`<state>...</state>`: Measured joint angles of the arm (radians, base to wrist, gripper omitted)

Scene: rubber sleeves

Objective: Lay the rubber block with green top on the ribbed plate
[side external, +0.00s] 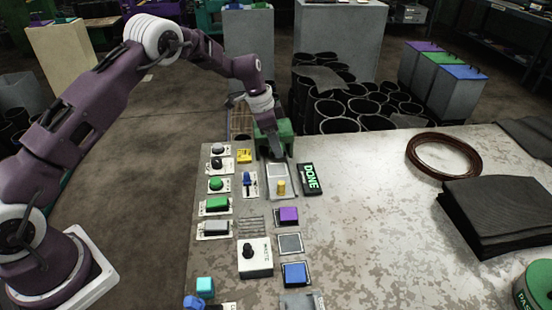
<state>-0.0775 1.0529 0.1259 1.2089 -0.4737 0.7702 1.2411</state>
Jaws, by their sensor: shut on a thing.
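My gripper (275,143) is at the far edge of the table, above the far end of the control panel. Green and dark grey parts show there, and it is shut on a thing. This looks like the rubber block with green top, but I cannot separate it clearly from the jaws. A ribbed plate (250,224) with parallel lines lies flat in the middle of the panel, left of the purple-topped block. Nothing lies on it. My gripper is well beyond it, toward the far edge.
A purple-topped block (289,215) and a blue-topped block (295,273) sit on pads, with a bare grey pad (290,243) between them. A box with a black knob (254,257) stands near the ribbed plate. A DONE sign (311,179) lies right of the panel. The table's middle is clear.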

